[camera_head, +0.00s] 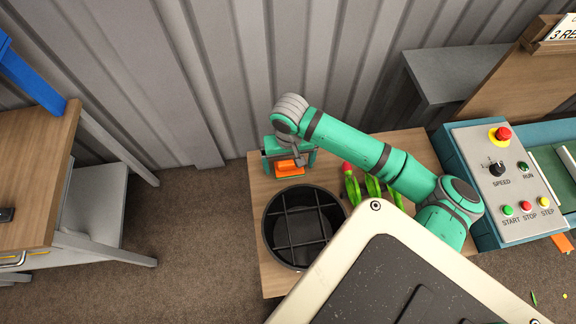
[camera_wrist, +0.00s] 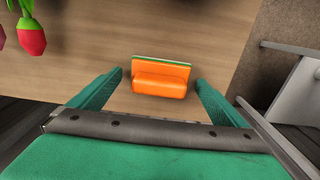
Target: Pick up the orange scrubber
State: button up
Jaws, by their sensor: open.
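The orange scrubber (camera_head: 287,168) lies on the wooden table (camera_head: 270,279) near its back left corner, partly covered by my gripper in the head view. In the wrist view the scrubber (camera_wrist: 160,82) shows an orange body with a raised ridge and a thin green and white layer along its far edge. My gripper (camera_wrist: 160,76) is open, its two green fingers on either side of the scrubber. A gap of table shows between each finger and the scrubber in the wrist view. How high the fingertips are above the table I cannot tell.
A round black bucket with a divider grid (camera_head: 271,223) stands just in front of the scrubber. Green-stemmed tulips (camera_head: 352,186) with a red bloom lie to the right. A corrugated wall (camera_head: 190,70) is behind. A control panel (camera_head: 491,170) stands at the far right.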

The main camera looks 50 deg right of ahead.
aim_at(289, 162)
jog(key=c, duration=1.2)
jog(key=shift+o, duration=0.2)
notch_tip(289, 162, up, 10)
